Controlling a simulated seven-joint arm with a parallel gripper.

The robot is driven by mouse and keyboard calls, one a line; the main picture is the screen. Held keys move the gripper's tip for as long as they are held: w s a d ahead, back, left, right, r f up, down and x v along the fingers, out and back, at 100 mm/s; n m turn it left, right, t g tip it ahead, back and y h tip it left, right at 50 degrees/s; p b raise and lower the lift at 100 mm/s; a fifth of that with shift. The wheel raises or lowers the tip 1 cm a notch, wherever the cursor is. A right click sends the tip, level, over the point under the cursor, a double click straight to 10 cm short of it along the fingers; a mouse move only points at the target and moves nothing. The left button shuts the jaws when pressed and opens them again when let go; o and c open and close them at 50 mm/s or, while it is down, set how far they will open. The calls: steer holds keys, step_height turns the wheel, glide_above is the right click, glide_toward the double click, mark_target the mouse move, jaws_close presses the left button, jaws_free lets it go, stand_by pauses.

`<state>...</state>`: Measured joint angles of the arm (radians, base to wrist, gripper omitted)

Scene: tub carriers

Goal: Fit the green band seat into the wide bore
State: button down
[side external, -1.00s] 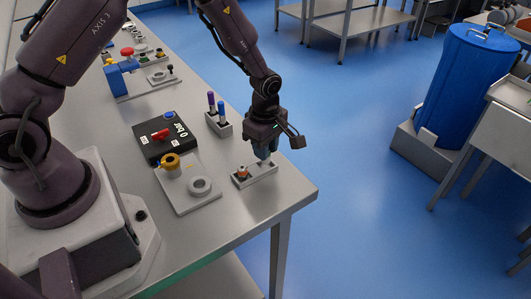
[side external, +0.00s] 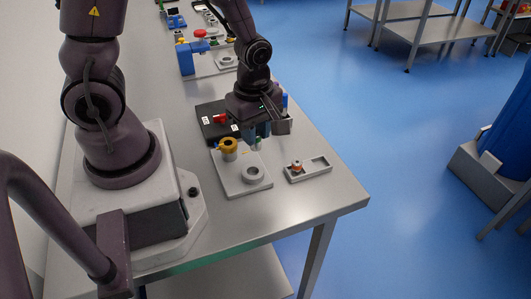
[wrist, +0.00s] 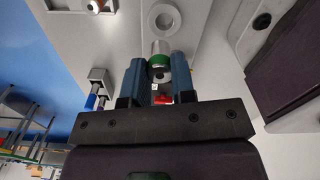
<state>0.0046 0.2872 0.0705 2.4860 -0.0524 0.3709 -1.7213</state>
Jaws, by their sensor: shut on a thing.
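The green band seat (wrist: 160,60) is a small pale metal cylinder with a green band. My gripper (wrist: 158,68) is shut on it, with one blue finger on each side. In the side external view, my gripper (side external: 258,132) hangs above the grey plate's far part, and a bit of the green band (side external: 258,142) shows below it. The wide bore appears to be the round opening in the raised grey ring (side external: 253,173) on the plate's near part. The ring also shows in the wrist view (wrist: 164,18), ahead of the seat and apart from it.
A yellow ring-shaped piece (side external: 228,148) stands on the plate's far left corner. A grey tray (side external: 318,168) at right holds an orange-banded piece (side external: 296,167); its right compartment is empty. The table front is clear.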

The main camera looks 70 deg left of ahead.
steer(key=f, duration=0.4)
steer(key=shift+s+a+f, duration=0.2)
steer(key=shift+s+a, duration=0.05)
steer(key=shift+s, duration=0.15)
steer(key=shift+f, duration=2.3)
steer(key=c, duration=0.9)
jaws_free()
steer(key=shift+f, duration=0.1)
steer(key=shift+c, duration=0.2)
